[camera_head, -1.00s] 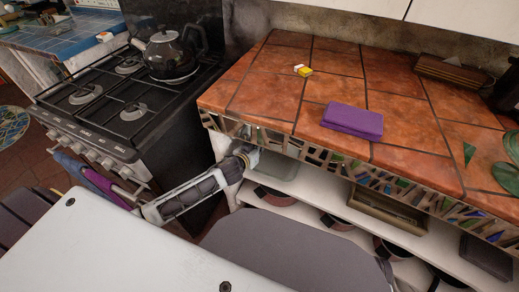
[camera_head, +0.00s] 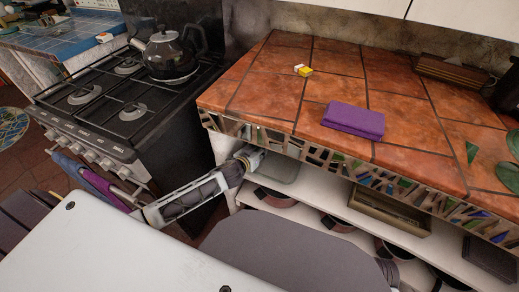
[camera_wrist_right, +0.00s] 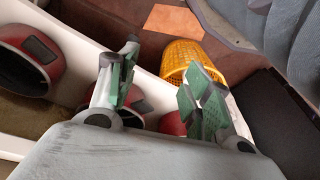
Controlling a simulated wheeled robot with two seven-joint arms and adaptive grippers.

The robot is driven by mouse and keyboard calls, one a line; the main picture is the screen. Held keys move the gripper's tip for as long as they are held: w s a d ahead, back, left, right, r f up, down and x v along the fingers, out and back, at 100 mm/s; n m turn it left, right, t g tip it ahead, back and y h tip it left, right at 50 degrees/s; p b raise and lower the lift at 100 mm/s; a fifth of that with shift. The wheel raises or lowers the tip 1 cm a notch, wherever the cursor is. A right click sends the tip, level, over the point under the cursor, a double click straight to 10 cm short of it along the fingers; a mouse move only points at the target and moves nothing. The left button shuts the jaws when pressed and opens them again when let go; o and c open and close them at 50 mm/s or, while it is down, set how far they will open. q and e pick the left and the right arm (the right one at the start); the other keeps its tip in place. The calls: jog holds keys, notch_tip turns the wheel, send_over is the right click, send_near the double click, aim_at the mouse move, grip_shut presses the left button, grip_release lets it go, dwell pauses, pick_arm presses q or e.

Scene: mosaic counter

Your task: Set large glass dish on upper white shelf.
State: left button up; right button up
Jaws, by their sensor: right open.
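The large glass dish (camera_head: 281,170), pale and greenish, lies on the upper white shelf (camera_head: 325,206) under the tiled counter, near its left end. My left gripper (camera_head: 252,157) is at the dish's left edge, just below the counter front. Its fingers are small and partly hidden, so I cannot tell whether they touch or grip the dish. In the right wrist view, my right gripper (camera_wrist_right: 160,68) is open, with green finger pads apart and nothing between them. The dish does not show clearly there.
A wooden tray (camera_head: 390,209) sits farther right on the upper shelf. Reddish pots (camera_head: 273,197) stand below. The counter (camera_head: 255,85) holds a purple cloth (camera_head: 353,120). A stove (camera_head: 120,105) stands left. A yellow basket (camera_wrist_right: 188,58) is beyond my right fingers.

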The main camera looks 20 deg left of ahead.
pick_arm(q)
jog(key=shift+r, duration=0.15)
jog(key=shift+p+v, duration=0.65)
jog(key=shift+v, duration=3.05)
jog(key=shift+p+v, duration=0.6)
jog(key=shift+v, duration=1.35)
jog(key=shift+s+r, duration=0.1)
jog(key=shift+s, duration=0.15)
pick_arm(e)
jog(key=f, duration=0.2)
jog(key=s+f, duration=0.1)
jog(key=shift+d+f+g+h, duration=0.3)
jog(key=shift+d+g, duration=0.1)
pick_arm(q)
jog(key=shift+a, duration=0.1)
pick_arm(e)
jog(key=shift+w+r, duration=0.2)
